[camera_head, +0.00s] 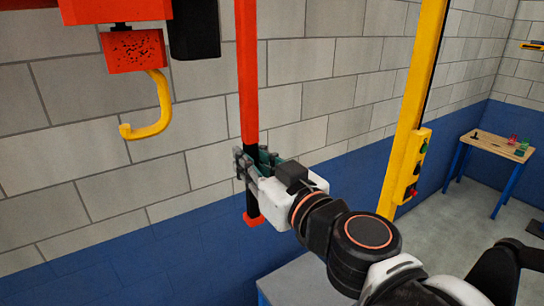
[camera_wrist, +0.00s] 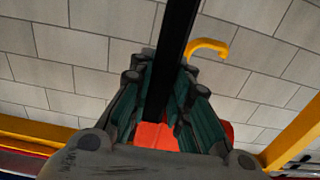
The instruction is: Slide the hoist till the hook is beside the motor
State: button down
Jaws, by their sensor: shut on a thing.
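The hoist's red body (camera_head: 115,10) hangs at the top left of the head view, with a black box (camera_head: 193,28) at its right. Below it, the yellow hook (camera_head: 150,110) hangs free in front of the wall; it also shows in the wrist view (camera_wrist: 208,46). A red vertical bar (camera_head: 247,75) hangs right of the hook and ends in a red foot (camera_head: 254,219). My gripper (camera_head: 250,168) is shut on this bar above its foot. In the wrist view the bar (camera_wrist: 177,35) runs dark between the fingers. I cannot make out the motor.
A yellow post (camera_head: 410,110) with a yellow control box (camera_head: 408,175) stands right of my gripper. A small wooden table (camera_head: 500,145) is at the far right. A grey surface (camera_head: 305,280) lies below my arm. The block wall (camera_head: 320,50) is behind.

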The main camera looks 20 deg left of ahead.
jog(key=c, duration=1.5)
grip_release()
jog(key=shift+a, duration=0.1)
jog(key=shift+s, duration=0.1)
jog(key=shift+v, duration=6.05)
jog(key=shift+f, duration=0.1)
